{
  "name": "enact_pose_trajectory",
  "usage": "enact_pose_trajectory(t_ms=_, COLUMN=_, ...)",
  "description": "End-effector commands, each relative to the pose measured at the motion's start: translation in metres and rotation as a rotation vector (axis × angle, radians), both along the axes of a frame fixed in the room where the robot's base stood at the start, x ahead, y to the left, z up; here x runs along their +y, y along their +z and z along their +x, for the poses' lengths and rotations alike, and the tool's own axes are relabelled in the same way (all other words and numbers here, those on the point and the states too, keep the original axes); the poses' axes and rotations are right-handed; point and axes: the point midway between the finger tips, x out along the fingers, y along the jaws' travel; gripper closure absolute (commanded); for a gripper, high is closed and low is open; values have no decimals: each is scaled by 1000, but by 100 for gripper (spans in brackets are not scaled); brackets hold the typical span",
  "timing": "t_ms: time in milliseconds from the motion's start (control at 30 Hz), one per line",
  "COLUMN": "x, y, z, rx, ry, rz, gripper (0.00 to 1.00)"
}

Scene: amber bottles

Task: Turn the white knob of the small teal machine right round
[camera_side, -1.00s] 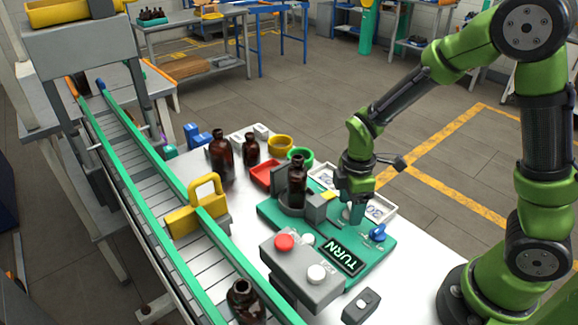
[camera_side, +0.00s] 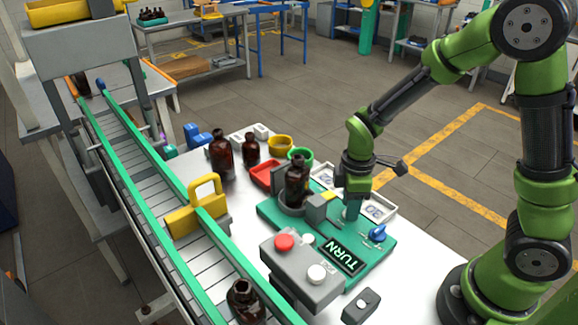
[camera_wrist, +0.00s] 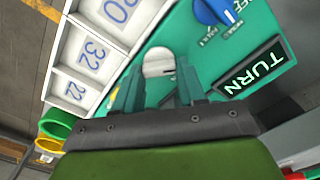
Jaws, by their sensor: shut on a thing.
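The small teal machine (camera_side: 372,262) lies on the pale table with a black TURN display (camera_side: 344,256). Its white knob (camera_wrist: 158,62) shows in the wrist view between my two teal fingertips; my gripper (camera_wrist: 158,78) is shut on it. In the side view my gripper (camera_side: 352,210) points straight down at the machine's plate and hides the knob. An amber bottle (camera_side: 296,182) stands upright in the machine's round grey holder, beside a grey block (camera_side: 316,207).
A blue knob (camera_side: 377,233) sits near the plate's right edge. White numbered trays (camera_side: 377,210) lie close behind my gripper. A grey button box (camera_side: 300,268) stands in front. Amber bottles (camera_side: 221,155), coloured bowls (camera_side: 281,145) and a conveyor (camera_side: 150,185) are to the left.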

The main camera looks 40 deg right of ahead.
Motion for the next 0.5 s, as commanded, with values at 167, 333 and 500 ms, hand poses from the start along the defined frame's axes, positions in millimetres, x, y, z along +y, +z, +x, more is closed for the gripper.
enact_pose_trajectory(t_ms=167, x=0, y=0, z=0, rx=1, ry=-157, rz=1, gripper=90)
enact_pose_trajectory(t_ms=333, x=-1, y=0, z=1, rx=1, ry=-320, rz=1, gripper=90)
enact_pose_trajectory(t_ms=500, x=-2, y=0, z=1, rx=1, ry=-482, rz=1, gripper=90)
